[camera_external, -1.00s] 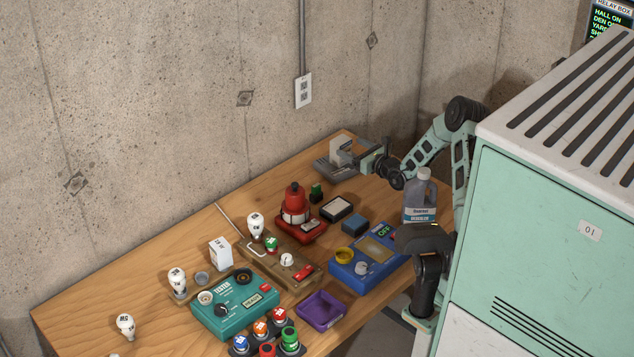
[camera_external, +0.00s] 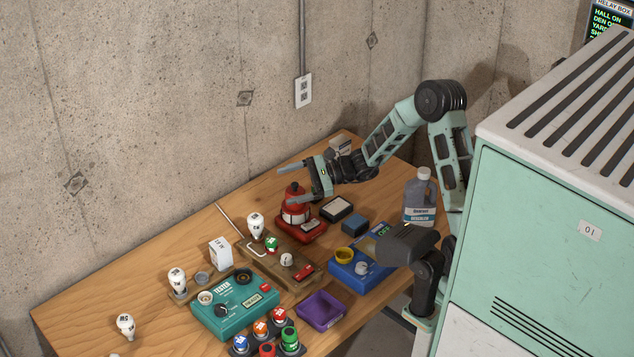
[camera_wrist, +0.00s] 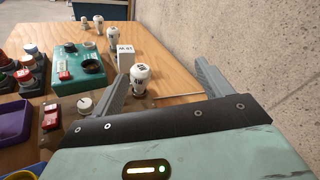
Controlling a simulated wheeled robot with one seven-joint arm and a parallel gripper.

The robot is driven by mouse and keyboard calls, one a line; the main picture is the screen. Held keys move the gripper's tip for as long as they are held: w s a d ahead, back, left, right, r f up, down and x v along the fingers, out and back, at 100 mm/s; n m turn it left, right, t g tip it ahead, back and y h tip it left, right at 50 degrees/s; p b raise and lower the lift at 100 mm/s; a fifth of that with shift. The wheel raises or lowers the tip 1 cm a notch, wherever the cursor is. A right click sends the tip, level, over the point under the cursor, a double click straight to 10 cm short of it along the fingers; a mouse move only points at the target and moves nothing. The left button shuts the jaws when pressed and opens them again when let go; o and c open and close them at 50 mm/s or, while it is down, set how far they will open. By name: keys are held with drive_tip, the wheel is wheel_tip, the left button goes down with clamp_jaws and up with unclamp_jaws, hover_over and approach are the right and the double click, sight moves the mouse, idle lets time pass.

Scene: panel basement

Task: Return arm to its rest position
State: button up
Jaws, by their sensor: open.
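My gripper (camera_external: 296,184) is open and empty in the external view. It hangs in the air over the far part of the wooden table, and its fingers overlap the red device (camera_external: 295,208) in the picture. My arm bends up from the right side beside the mint cabinet. In the wrist view, my gripper (camera_wrist: 160,85) shows its two grey fingers spread apart, with nothing held between them. A white bulb (camera_wrist: 140,80) on the brown wooden board shows beyond and between the fingers.
The wooden table (camera_external: 110,290) holds a teal tester (camera_external: 235,305), a blue box (camera_external: 350,270), a purple tray (camera_external: 320,310), a grey bottle (camera_external: 420,198), several bulbs and coloured buttons. The concrete wall (camera_external: 180,100) stands behind. The mint cabinet (camera_external: 540,220) fills the right side.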

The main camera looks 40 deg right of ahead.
drive_tip(key=s+a+f+n+g+h, duration=0.2)
drive_tip(key=s+a+n+g, duration=0.4)
drive_tip(key=s, duration=0.5)
drive_tip(key=s+a+f+n+g+h, duration=0.1)
drive_tip(key=s+a+n+g+h, duration=0.1)
drive_tip(key=s+a+n+g, duration=0.6)
drive_tip(key=s+d+f+n+t+h, duration=0.1)
drive_tip(key=s+d+n+t+h, duration=0.1)
drive_tip(key=s+n, duration=0.4)
drive_tip(key=s+d+f+n+t+h, duration=0.1)
drive_tip(key=s+d+n+t+h, duration=0.2)
drive_tip(key=s+n+h, duration=0.3)
drive_tip(key=shift+s+d+n+t+h, duration=0.4)
drive_tip(key=shift+s+h, duration=0.3)
drive_tip(key=shift+s, duration=1.25)
drive_tip(key=shift+d, duration=0.1)
